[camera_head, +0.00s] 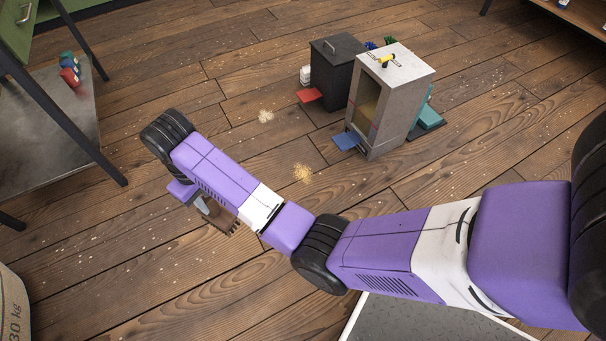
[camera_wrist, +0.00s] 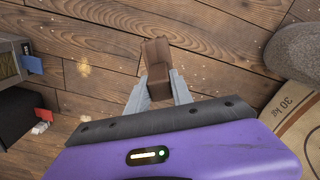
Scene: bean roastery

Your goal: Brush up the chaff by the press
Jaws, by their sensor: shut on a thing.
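A pale heap of chaff (camera_head: 265,116) and a tan heap of chaff (camera_head: 302,173) lie apart on the plank floor. One heap also shows in the wrist view (camera_wrist: 83,69). A grey box-shaped machine (camera_head: 402,98) with a yellow and black handle and a black box (camera_head: 335,75) stand beyond them; which is the press I cannot tell. My gripper (camera_head: 200,205) is left of both heaps, partly hidden by my arm. Its fingers (camera_wrist: 158,90) are shut on a brown brush (camera_wrist: 158,62), whose bristles (camera_head: 228,220) are near the floor; contact with it is unclear.
A blue flap (camera_head: 347,141) and a red flap (camera_head: 309,95) stick out from the machines. A dark table (camera_head: 45,130) stands at left. A 30 kg sack (camera_head: 14,310) is at lower left. Light flecks dot the floor. The floor between my gripper and the heaps looks clear.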

